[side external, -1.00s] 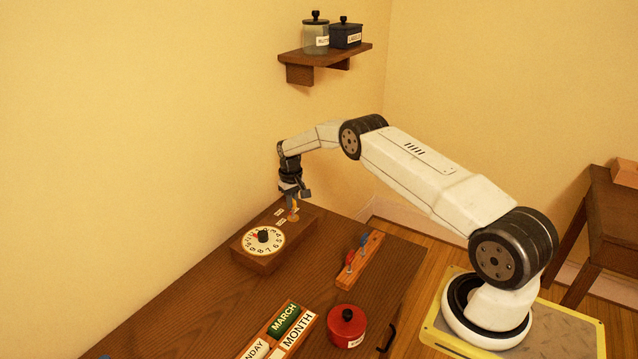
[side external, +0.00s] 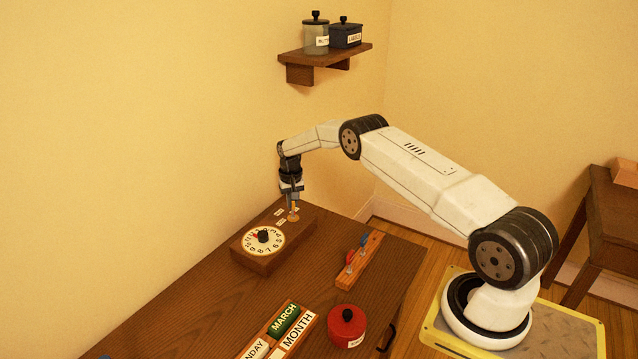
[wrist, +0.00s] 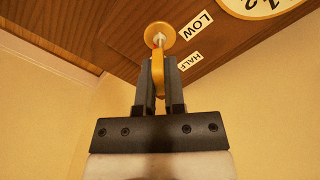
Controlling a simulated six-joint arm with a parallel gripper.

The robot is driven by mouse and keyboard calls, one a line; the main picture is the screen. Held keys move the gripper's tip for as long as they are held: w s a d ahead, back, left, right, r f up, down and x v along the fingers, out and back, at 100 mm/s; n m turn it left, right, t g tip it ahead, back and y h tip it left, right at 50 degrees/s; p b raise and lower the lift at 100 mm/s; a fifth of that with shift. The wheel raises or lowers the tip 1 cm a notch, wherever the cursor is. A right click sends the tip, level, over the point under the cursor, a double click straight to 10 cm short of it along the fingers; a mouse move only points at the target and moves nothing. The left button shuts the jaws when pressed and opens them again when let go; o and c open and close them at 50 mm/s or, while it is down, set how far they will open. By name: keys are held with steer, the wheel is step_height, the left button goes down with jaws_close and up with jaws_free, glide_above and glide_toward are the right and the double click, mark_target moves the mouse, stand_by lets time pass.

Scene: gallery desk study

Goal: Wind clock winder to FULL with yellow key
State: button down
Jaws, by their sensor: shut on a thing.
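My gripper (wrist: 158,85) is shut on the yellow key (wrist: 158,68), gripping its flat handle. The gripper (side external: 292,198) also shows in the side view, pointing down above the far end of the wooden clock block (side external: 267,262). The key's silver shaft meets the round brass winder (wrist: 161,32); how deep it sits cannot be told. Beside the winder are a LOW label (wrist: 194,26) and a HALF label (wrist: 190,62), the latter close to my fingers. No FULL label is readable in either view.
A wooden rack (side external: 357,268) with a red and a blue key stands to the right. A red pot (side external: 347,330) and a MARCH/MONTH sign tray (side external: 271,340) are at the front. A wall is close behind.

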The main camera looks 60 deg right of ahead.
steer(key=shift+c, duration=0.8)
jaws_free()
steer(key=shift+r, duration=0.4)
steer(key=shift+r, duration=3.5)
steer(key=shift+r, duration=0.1)
